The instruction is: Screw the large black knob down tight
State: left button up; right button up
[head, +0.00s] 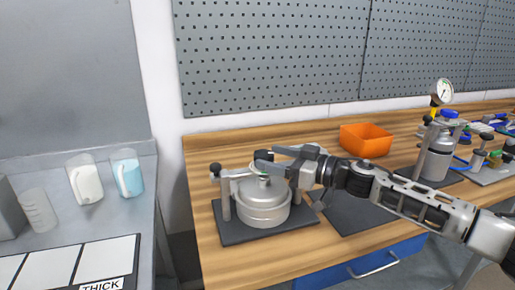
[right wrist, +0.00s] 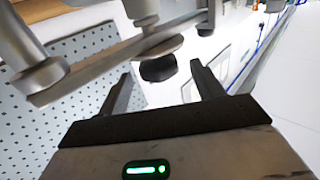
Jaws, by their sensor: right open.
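A round metal drum (head: 262,205) stands on a dark plate under a metal bar held by two posts. In the right wrist view, a large black knob (right wrist: 158,68) sits under a round metal disc by the bar. My right gripper (head: 263,160) is open above the drum's top, reaching in from the right. In the right wrist view, its two fingers (right wrist: 161,73) lie on either side of the knob with gaps showing. In the head view the gripper hides most of the middle of the bar. My left gripper is out of view.
A small black knob (head: 215,168) tops the left post. An orange bin (head: 366,140) stands behind, and another vessel with a gauge (head: 443,92) stands at right. Measuring jugs (head: 84,180) are on the grey bench at left. The wooden table's front left is clear.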

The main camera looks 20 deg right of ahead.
aim_at(258, 151)
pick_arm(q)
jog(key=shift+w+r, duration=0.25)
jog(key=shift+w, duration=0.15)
pick_arm(e)
jog(key=x, duration=0.5)
jog(key=c, duration=1)
pick_arm(q)
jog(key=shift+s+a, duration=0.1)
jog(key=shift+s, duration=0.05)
jog(key=shift+p, duration=0.3)
